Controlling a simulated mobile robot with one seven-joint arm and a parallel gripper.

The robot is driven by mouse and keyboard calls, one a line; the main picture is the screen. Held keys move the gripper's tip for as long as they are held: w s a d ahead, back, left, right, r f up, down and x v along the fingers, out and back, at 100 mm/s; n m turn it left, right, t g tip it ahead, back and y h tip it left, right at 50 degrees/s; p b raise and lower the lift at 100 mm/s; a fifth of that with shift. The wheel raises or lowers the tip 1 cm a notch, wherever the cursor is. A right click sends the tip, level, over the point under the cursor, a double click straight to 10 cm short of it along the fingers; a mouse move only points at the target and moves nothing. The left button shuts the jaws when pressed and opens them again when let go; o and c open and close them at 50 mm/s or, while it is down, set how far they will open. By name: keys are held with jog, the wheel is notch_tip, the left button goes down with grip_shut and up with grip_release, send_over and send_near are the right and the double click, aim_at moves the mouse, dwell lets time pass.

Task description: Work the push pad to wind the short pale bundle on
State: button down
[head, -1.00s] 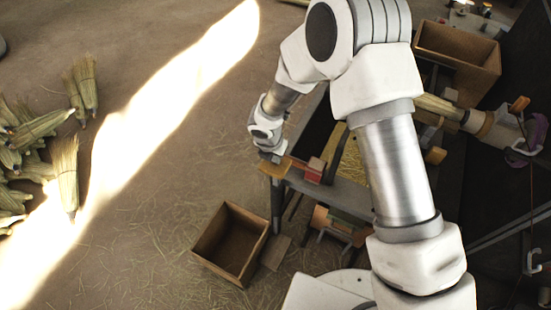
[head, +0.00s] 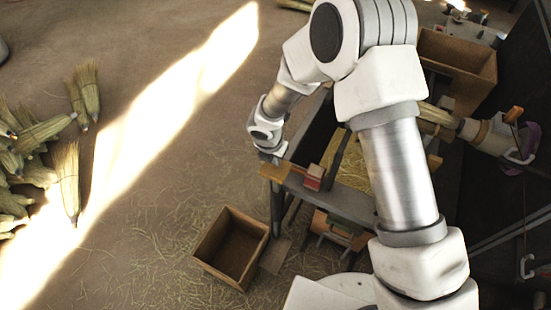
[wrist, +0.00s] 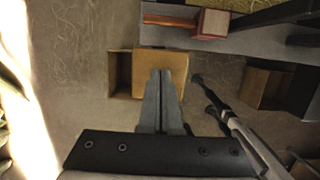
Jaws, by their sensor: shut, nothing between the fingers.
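My arm hides part of the bench and perhaps of the bundle.
A red block (head: 314,176) sits on the bench near the pad. An open wooden box (head: 231,246) stands on the floor below. Another wooden crate (head: 458,55) is at the upper right. Several brooms (head: 67,183) lie at the left.

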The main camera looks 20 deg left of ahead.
jog(key=b+x, duration=0.2)
jog(key=x, duration=0.1)
jog(key=s+b+x, duration=0.1)
jog(key=b+x, duration=0.2)
jog(key=s+b+x, duration=0.1)
jog(key=b+x, duration=0.1)
jog(key=x, duration=0.1)
jog(key=shift+s+f+b, duration=0.15)
jog(key=shift+f+b, duration=0.2)
dwell(1.2)
jog(key=p+v, duration=0.2)
jog(key=v, duration=0.1)
jog(key=w+p+v, duration=0.1)
jog(key=p+v, duration=0.2)
jog(key=w+p+v, duration=0.1)
jog(key=p+v, duration=0.1)
jog(key=v, duration=0.1)
jog(key=shift+w+r+p, duration=0.1)
jog(key=shift+r+p, duration=0.25)
jog(key=shift+r, duration=0.1)
dwell(0.4)
